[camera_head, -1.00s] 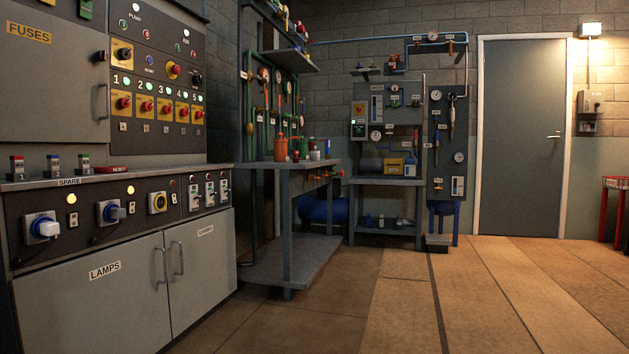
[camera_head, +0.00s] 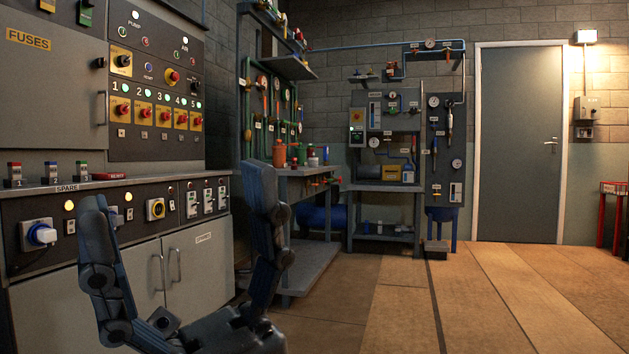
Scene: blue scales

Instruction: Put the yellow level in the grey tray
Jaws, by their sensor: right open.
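My right gripper (camera_head: 178,184) rises from the bottom of the head view, close to the camera. Its two dark fingers are spread wide with nothing between them. It stands in front of the grey cabinets and the near bench, apart from them as far as I can tell. I cannot make out a yellow level for certain; a small yellow object (camera_head: 391,173) sits on the far bench, too small to identify. I cannot make out a grey tray. My left gripper is not in view.
A control cabinet (camera_head: 54,108) with a counter fills the left side. A small red tray (camera_head: 112,176) lies on the counter. A grey workbench (camera_head: 318,173) stands mid-room, partly behind my gripper. Red stands (camera_head: 613,188) are at the right. The floor towards the door (camera_head: 519,140) is clear.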

